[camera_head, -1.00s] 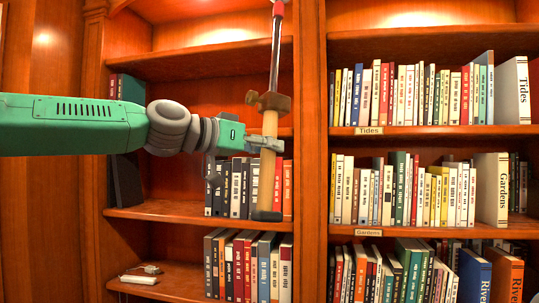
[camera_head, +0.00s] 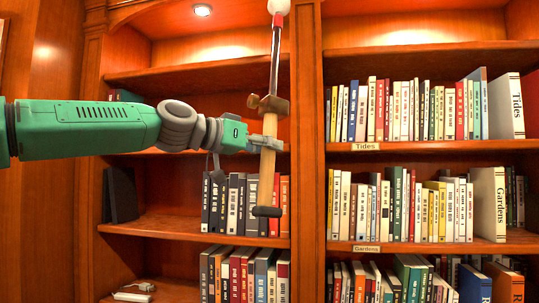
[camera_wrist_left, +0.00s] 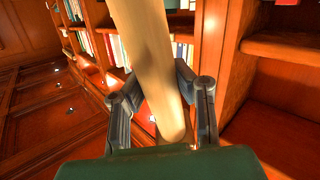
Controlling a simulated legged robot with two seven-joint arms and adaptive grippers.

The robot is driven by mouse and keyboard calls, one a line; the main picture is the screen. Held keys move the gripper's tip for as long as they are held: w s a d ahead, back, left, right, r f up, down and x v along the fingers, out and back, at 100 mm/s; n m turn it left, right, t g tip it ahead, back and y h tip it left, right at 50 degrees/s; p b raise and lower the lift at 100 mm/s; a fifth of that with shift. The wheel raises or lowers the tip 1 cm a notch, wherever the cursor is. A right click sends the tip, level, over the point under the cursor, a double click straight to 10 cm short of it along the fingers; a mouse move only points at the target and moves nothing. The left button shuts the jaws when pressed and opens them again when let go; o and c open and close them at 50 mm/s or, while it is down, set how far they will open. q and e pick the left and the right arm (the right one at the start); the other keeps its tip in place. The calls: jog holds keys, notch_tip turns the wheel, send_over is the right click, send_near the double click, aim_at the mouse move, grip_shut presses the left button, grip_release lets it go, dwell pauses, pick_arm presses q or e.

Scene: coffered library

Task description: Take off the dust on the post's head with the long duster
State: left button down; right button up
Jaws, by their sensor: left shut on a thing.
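The long duster is upright, tilted slightly, in the head view. Its pale wooden handle (camera_head: 266,178) is at the bottom, with a brown block and a thin metal shaft above. A red collar and part of a white head (camera_head: 279,6) are at the top edge, where the head is cut off. My left gripper (camera_head: 266,144) is shut on the handle just below the brown block. The left wrist view shows the handle (camera_wrist_left: 150,60) between the fingers (camera_wrist_left: 160,88). My right gripper is out of view. I cannot make out the post's head or its dust.
A wooden bookcase stands behind, with an upright divider (camera_head: 308,170) just right of the duster. Shelves of books (camera_head: 430,110) fill the right bay, and more books (camera_head: 245,205) stand in the left bay.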

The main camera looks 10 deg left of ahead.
pick_arm(q)
jog(key=shift+w+d+r, duration=0.1)
jog(key=shift+w+r, duration=1)
jog(key=shift+r, duration=0.3)
jog(key=shift+w+r, duration=1.05)
jog(key=shift+r, duration=0.35)
